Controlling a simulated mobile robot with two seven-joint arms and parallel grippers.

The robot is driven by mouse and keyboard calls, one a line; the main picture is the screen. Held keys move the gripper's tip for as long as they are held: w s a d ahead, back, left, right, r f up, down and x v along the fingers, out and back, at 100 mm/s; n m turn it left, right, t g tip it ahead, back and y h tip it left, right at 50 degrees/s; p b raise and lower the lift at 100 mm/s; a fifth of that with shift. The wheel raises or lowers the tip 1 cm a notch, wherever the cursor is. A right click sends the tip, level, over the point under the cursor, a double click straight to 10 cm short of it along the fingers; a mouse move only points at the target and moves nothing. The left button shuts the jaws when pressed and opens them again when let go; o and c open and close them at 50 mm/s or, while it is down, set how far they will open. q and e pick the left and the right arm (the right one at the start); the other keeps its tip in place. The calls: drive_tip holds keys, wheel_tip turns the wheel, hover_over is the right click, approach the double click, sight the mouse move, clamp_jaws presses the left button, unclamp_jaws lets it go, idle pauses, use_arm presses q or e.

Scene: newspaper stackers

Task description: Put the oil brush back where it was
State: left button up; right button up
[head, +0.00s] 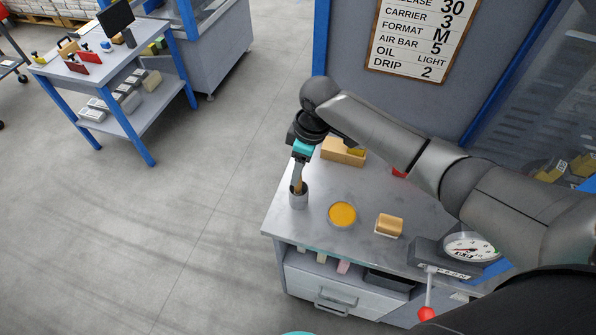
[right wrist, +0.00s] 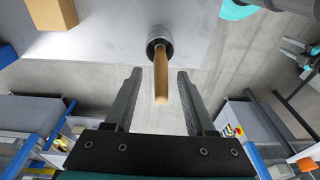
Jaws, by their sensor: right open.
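The oil brush stands in a small grey metal cup (head: 298,199) at the left edge of the workbench. Its wooden handle (head: 298,184) sticks up out of the cup; the bristle end is hidden inside. My right gripper (head: 300,168) is just above the cup, pointing down. In the right wrist view, the handle (right wrist: 161,85) shows between the two open fingers of the gripper (right wrist: 159,76), with a gap on each side. The cup (right wrist: 159,40) lies beyond the fingertips.
A sign (head: 415,40) hangs behind. Open floor lies left of the bench.

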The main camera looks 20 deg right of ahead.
wheel_tip(320, 180, up, 9)
drive_tip(key=d, duration=0.1)
drive_tip(key=shift+s+d, duration=0.15)
drive_tip(key=shift+s, duration=0.15)
